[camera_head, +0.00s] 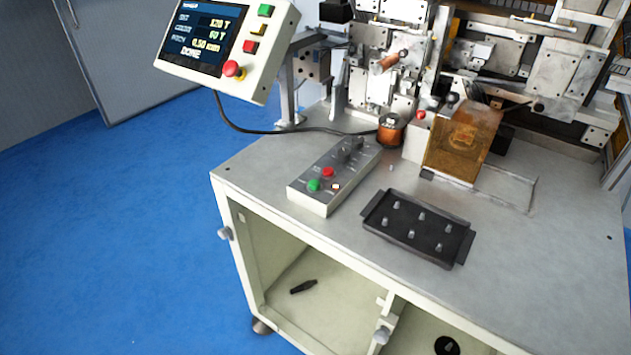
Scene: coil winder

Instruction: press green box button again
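A grey control box (330,187) lies on the bench top near its left front edge. It has a green button (314,185) near its front end, a red button (328,172) behind it, a small pale-lit switch (336,187) beside them and dark knobs at the far end. Nothing touches the green button. A tilted control panel (228,45) at the upper left also has a green button (266,10); its screen reads "DONE". Neither of my grippers is in view.
A black tray with upright pegs (417,228) sits right of the box. A copper-coloured coil (391,131) and a tilted amber guard (463,140) stand behind, before the winding machine (490,50). A cable runs from panel to machine. The bench's right front is clear.

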